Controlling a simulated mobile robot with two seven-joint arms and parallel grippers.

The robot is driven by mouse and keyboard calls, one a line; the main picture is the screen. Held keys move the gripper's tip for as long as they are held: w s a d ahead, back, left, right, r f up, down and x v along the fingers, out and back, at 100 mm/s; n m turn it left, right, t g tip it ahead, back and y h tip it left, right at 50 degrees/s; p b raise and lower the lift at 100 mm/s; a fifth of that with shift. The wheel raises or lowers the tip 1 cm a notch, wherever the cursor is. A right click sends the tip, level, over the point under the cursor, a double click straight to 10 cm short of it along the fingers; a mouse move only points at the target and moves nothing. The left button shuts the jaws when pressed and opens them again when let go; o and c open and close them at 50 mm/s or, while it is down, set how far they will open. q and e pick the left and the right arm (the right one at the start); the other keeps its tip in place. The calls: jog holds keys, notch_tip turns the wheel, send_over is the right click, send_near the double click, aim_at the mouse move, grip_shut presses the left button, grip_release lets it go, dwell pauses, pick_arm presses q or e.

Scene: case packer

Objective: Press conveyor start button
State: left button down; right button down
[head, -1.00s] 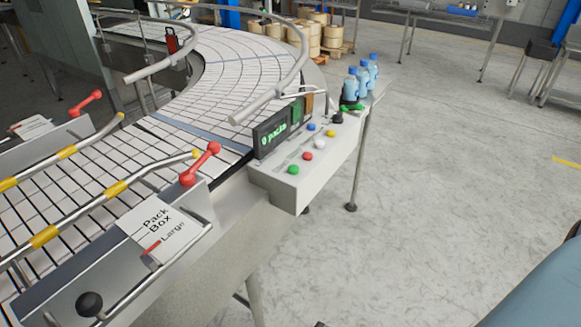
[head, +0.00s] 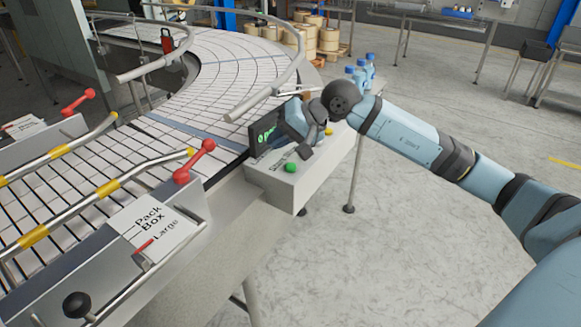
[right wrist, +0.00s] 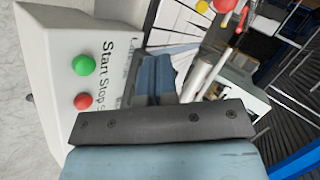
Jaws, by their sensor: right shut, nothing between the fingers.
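The green button (head: 291,167) sits at the near end of the control box (head: 275,188) beside the conveyor. In the right wrist view the green button (right wrist: 84,65) is next to the printed word Start, and a red button (right wrist: 83,101) is beside the word Stop. My right gripper (head: 304,151) is shut and empty above the box, just beyond the green button and apart from it. It hides most of the other buttons in the head view. In the right wrist view the fingers (right wrist: 156,80) point past the labels, to the right of the green button. My left gripper is not in view.
A dark display (head: 264,133) with green text stands on the box behind my gripper. The conveyor (head: 185,95) curves away behind it. A red-handled clamp (head: 195,162) rises left of the box. Blue bottles (head: 361,73) stand at its far end. Floor to the right is clear.

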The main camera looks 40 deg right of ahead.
jog(key=d+r+h, duration=0.1)
jog(key=d+r+n+h, duration=0.1)
jog(key=d, duration=0.1)
jog(key=w+d+r+n+t, duration=0.1)
jog(key=d, duration=0.1)
jog(key=shift+w+h, duration=0.1)
jog(key=shift+h, duration=0.3)
jog(key=shift+f, duration=0.1)
jog(key=b, duration=0.3)
send_over(292, 164)
notch_tip(292, 164, down, 8)
jog(key=shift+d+r, duration=0.1)
jog(key=shift+r, duration=0.1)
jog(key=shift+f+b, duration=0.5)
jog(key=shift+b, duration=0.1)
dwell(1.1)
jog(key=shift+f+b, duration=0.45)
jog(key=shift+b, duration=0.3)
